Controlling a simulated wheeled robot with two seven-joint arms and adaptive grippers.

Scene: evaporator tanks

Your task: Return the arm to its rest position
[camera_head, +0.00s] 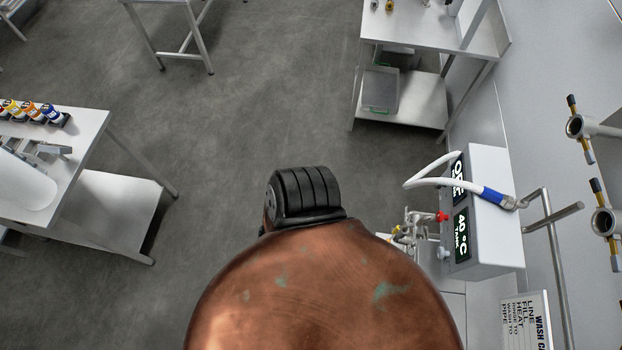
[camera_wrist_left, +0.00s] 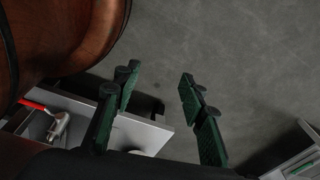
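My left gripper (camera_wrist_left: 158,92) shows in the left wrist view with its dark green fingers wide apart. Only grey floor and part of a white surface show between and behind them, so it is empty. A rounded copper tank (camera_wrist_left: 62,45) stands to the left of the fingers, apart from them. A copper dome (camera_head: 325,295) fills the bottom middle of the head view, with a black ribbed part (camera_head: 306,193) at its far edge. Neither arm shows in the head view, and my right gripper is in no view.
A control box (camera_head: 488,212) reading 40 °C, with a white hose, stands right of the dome. A table with bottles (camera_head: 92,128) is at left, another table (camera_head: 430,32) at back right. A red-handled valve (camera_wrist_left: 58,125) is near the gripper. The middle floor is clear.

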